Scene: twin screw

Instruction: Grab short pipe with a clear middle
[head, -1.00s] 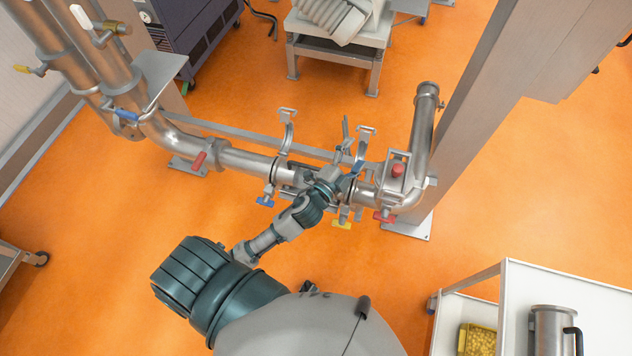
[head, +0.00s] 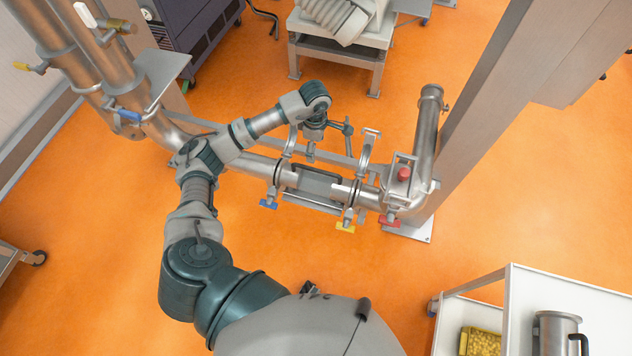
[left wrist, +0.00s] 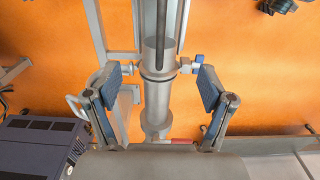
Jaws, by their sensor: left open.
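The short pipe (head: 318,184) with a clear middle sits in the horizontal pipe line, between two joints, with a dark bar along its side. Its end shows at the top of the left wrist view (left wrist: 160,50). My left gripper (head: 316,154) is over the line, just behind the short pipe in the head view. In the left wrist view my left gripper (left wrist: 158,88) is open and empty, with one finger on each side of the pipe line below. Whether the fingers touch anything cannot be told. My right gripper is not in view.
Open hook-shaped brackets (head: 365,152) stand up at the line. A blue valve handle (head: 268,203), a yellow one (head: 345,227) and a red one (head: 388,222) stick out in front. A metal post (head: 470,130) stands at right. A white cart (head: 508,300) is front right.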

